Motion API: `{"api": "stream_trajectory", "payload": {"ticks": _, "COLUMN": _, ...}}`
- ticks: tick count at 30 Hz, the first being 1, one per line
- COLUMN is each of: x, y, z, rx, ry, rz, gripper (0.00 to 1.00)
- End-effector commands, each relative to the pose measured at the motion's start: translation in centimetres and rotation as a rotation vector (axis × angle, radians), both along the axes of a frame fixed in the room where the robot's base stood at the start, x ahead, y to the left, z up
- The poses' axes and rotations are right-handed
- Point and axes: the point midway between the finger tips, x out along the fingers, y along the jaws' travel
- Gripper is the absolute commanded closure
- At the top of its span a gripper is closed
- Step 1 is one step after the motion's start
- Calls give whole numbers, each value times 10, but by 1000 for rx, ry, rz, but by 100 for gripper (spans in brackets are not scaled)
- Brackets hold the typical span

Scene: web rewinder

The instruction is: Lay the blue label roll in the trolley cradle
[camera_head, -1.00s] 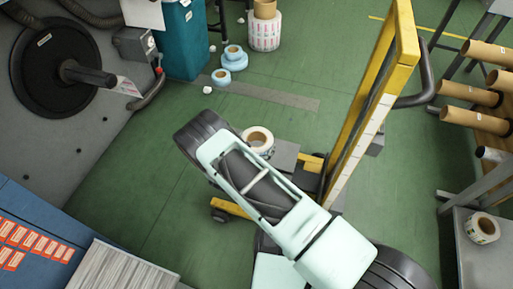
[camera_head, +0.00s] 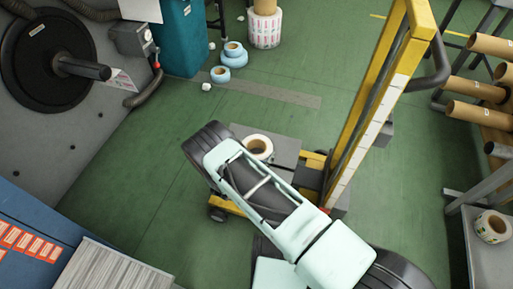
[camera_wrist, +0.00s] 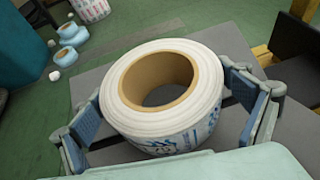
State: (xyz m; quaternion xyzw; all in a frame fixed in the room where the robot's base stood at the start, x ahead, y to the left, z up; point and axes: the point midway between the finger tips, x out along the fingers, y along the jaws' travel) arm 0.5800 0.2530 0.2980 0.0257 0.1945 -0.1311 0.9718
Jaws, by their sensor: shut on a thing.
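The label roll (camera_wrist: 165,95) is white with blue print on its side and a brown cardboard core. It fills the middle of the wrist view, core opening facing up. My gripper (camera_wrist: 166,104) is shut on it, with one finger pad on each side. In the head view the roll (camera_head: 258,146) shows just beyond my arm, which hides the fingers. Roll and gripper are over the grey top (camera_head: 285,140) of the yellow trolley (camera_head: 375,100). I cannot tell whether the roll touches that top. No cradle shape is clear.
The trolley's tall mast rises right of the roll. Light blue rolls (camera_head: 232,56) and a pink-printed roll (camera_head: 264,28) stand on the floor behind. A rewinder disc (camera_head: 45,55) is at left. Cardboard tubes (camera_head: 475,90) and another label roll (camera_head: 491,227) are at right.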

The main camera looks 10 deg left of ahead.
Motion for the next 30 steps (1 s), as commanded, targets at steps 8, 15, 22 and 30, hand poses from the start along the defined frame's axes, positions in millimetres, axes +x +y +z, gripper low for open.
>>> {"api": "stream_trajectory", "payload": {"ticks": 8, "x": 2, "y": 1, "z": -7, "rx": 1, "ry": -5, "rz": 0, "gripper": 50}}
{"api": "stream_trajectory", "payload": {"ticks": 15, "x": 2, "y": 1, "z": -7, "rx": 1, "ry": -5, "rz": 0, "gripper": 50}}
{"api": "stream_trajectory", "payload": {"ticks": 22, "x": 2, "y": 1, "z": -9, "rx": 1, "ry": -5, "rz": 0, "gripper": 50}}
{"api": "stream_trajectory", "payload": {"ticks": 30, "x": 1, "y": 1, "z": -15, "rx": 0, "ry": -5, "rz": 1, "gripper": 50}}
